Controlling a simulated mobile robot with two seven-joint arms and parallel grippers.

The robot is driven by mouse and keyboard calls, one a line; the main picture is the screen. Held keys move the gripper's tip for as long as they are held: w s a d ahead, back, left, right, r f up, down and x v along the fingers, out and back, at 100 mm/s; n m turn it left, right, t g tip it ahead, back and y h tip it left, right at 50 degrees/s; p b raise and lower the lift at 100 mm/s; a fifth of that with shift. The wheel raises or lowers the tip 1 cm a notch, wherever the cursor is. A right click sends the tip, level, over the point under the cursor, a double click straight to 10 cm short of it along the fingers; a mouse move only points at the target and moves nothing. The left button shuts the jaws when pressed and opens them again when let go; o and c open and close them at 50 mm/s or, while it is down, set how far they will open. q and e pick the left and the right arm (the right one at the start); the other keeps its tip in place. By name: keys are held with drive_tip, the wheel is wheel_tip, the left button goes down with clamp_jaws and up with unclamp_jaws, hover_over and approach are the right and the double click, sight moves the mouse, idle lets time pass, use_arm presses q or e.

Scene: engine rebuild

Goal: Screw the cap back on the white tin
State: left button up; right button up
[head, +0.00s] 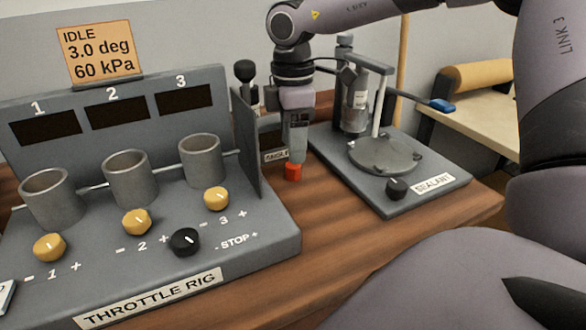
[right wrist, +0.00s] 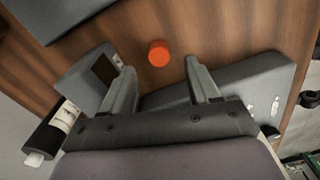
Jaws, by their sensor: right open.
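A small orange-red cap (head: 293,172) is on the wooden bench between the throttle rig and the sealant stand. My right gripper (head: 295,158) points down just above it. In the right wrist view the two fingers (right wrist: 160,68) are apart, and the orange cap (right wrist: 158,53) shows beyond them, roughly in line with the gap. I cannot tell whether either finger touches it. I cannot make out a white tin in either view. My left gripper is out of view.
The throttle rig (head: 225,255) with cups and knobs stands at left. The sealant stand (head: 405,192) with a round plate and post is at right. A small box labelled SINGLE (head: 274,156) is behind my gripper. Bare bench (head: 320,220) lies in front.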

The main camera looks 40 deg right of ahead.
sight(293, 171)
drive_tip(key=shift+f, duration=2.6)
drive_tip(key=c, duration=1.1)
